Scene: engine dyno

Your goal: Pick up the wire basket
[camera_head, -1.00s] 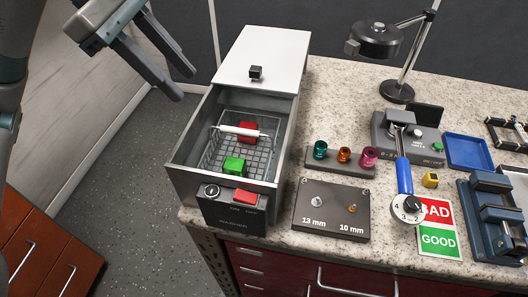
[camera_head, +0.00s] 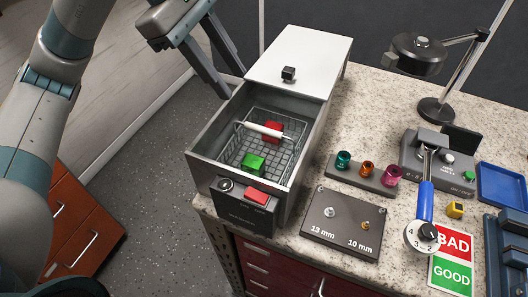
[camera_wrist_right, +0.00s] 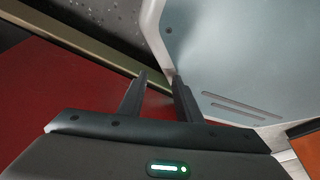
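The wire basket (camera_head: 233,158) sits inside the open grey washer box (camera_head: 204,150), with its white handle (camera_head: 264,130) lying across its top.
The box's white lid (camera_head: 302,62) is slid back. On the counter (camera_head: 310,262) stand a socket rack (camera_head: 363,176), a 13 mm and 10 mm plate (camera_head: 342,222), a torque wrench tester (camera_head: 438,160) and a lamp (camera_head: 418,52). Red cabinets (camera_head: 75,235) stand at the left.

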